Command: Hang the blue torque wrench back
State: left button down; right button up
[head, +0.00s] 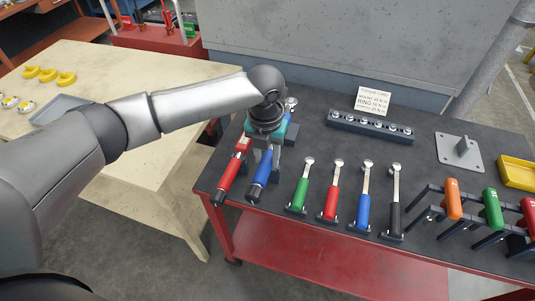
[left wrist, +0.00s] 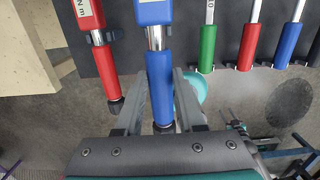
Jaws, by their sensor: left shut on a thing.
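The blue torque wrench (head: 262,168) is at the left end of the dark bench, its black-capped handle end pointing toward the front edge. My left gripper (head: 262,165) comes from above and is shut on its handle. In the left wrist view the blue handle (left wrist: 160,88) runs between the two fingers of my left gripper (left wrist: 168,100). A red torque wrench (head: 232,172) lies just left of it, apart from the fingers; it also shows in the left wrist view (left wrist: 104,70). My arm hides the blue wrench's middle, and I cannot tell whether it touches its support. My right gripper is not in view.
Smaller green (head: 302,187), red (head: 332,193), blue (head: 364,197) and black (head: 394,205) handled wrenches stand in a row to the right. A socket rail (head: 370,126) and a card (head: 372,100) are behind. Screwdriver-like handles (head: 453,198) sit on a rack at right.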

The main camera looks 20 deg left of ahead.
pick_arm(q)
notch_tip(320, 180, down, 2)
jog(key=shift+w+f+b, duration=0.1)
jog(key=shift+b, duration=1)
jog(key=shift+f+b, duration=0.6)
jog(key=shift+b, duration=0.1)
jog(key=shift+f+b, duration=0.45)
jog(key=shift+f, duration=1.45)
jog(key=shift+c, duration=0.8)
grip_release()
jog(key=shift+f, duration=0.1)
jog(key=shift+r+p, duration=0.2)
jog(key=shift+p, duration=0.25)
jog(key=shift+s+r+p, duration=0.15)
jog(key=shift+r+p, duration=1.5)
jog(key=shift+p, duration=0.25)
jog(key=shift+s+r+p, duration=0.15)
jog(key=shift+r+p, duration=1.5)
jog(key=shift+p, duration=0.3)
jog(key=shift+s+r+p, duration=0.15)
jog(key=shift+r+p, duration=1.5)
jog(key=shift+p, duration=0.25)
jog(key=shift+f, duration=0.1)
